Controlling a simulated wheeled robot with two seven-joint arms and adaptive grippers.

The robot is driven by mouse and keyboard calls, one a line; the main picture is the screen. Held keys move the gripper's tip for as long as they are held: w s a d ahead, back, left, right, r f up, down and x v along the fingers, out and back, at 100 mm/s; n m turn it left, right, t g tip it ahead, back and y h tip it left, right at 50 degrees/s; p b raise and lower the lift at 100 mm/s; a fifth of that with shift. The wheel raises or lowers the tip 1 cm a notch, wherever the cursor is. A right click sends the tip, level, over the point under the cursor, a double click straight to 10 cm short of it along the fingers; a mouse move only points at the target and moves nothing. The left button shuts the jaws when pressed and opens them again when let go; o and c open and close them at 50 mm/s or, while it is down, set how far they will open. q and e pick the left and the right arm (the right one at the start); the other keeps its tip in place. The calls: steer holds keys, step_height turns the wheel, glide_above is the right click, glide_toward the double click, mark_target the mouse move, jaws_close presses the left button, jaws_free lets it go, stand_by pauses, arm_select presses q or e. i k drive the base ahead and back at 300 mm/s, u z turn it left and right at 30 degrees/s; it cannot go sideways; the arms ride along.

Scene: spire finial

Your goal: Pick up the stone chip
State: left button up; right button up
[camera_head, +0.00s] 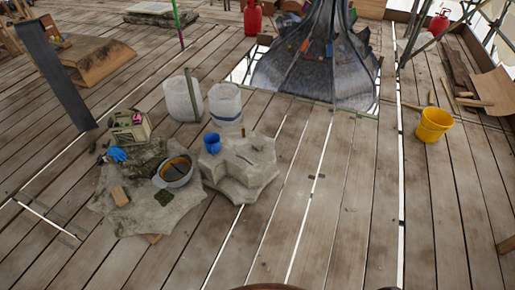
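I cannot single out the stone chip with certainty. A small flat brown piece (120,196) lies on the left part of a low, grey-brown rocky slab (140,218). A small dark green piece (164,198) lies on the same slab, just below a grey helmet-like bowl (175,174). Neither of my grippers shows in the head view.
A pale stone block (245,170) carries a blue cup (212,143). Behind stand two whitish cylinders (183,98), a crate (130,127) and blue gloves (117,154). A yellow bucket (434,124) stands right. The dark spire (315,65) is behind. Planks at front centre are clear.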

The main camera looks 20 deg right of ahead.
mark_target(256, 146)
steer(key=z, duration=0.65)
steer(key=i, duration=2.1)
steer(key=u, duration=0.8)
